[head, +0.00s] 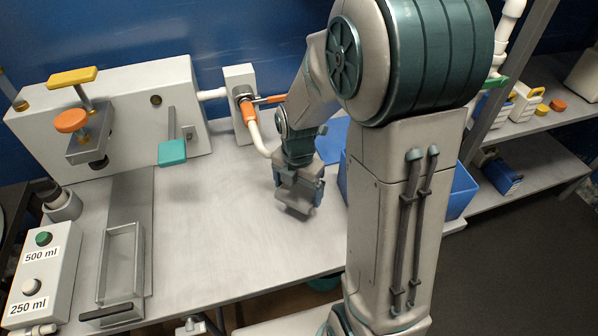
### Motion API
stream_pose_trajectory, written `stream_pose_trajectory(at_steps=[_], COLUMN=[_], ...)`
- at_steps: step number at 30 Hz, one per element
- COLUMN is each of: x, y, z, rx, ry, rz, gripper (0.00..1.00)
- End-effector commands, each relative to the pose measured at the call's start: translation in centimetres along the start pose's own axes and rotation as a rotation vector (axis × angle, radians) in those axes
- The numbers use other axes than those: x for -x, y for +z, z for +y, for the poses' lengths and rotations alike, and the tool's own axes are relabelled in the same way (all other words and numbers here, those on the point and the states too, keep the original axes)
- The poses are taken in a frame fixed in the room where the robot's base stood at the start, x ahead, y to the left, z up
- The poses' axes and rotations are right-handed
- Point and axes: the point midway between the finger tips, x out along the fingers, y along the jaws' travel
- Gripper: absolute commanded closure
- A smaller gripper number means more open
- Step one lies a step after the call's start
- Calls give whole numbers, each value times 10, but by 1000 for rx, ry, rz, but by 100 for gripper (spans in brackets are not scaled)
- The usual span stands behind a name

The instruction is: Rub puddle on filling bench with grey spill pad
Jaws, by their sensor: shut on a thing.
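My gripper (299,188) is low over the right part of the pale filling bench (215,245), pointing down. It is shut on the grey spill pad (296,207), which shows only as a small grey edge under the fingers. I cannot tell whether the pad touches the bench top. No puddle stands out clearly on the bench; a faint sheen lies left of the gripper, and my arm hides part of the bench to the right.
A filling machine with an orange knob (71,121) and a teal lever (172,152) stands at the back left. A metal tray frame (138,258) and a 500 ml/250 ml button box (44,262) are at front left. A blue bin (461,190) is behind my arm. The bench middle is clear.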

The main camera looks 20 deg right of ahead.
Motion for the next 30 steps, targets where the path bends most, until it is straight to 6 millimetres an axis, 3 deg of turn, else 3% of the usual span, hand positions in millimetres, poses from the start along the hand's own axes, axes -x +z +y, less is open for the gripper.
stream_pose_trajectory(at_steps=[10, 30], x=[33, 34], y=[-2, -2], z=[2, 3], rx=[8, 1], ry=[0, 0], rz=[0, 0], gripper=[35, 35])
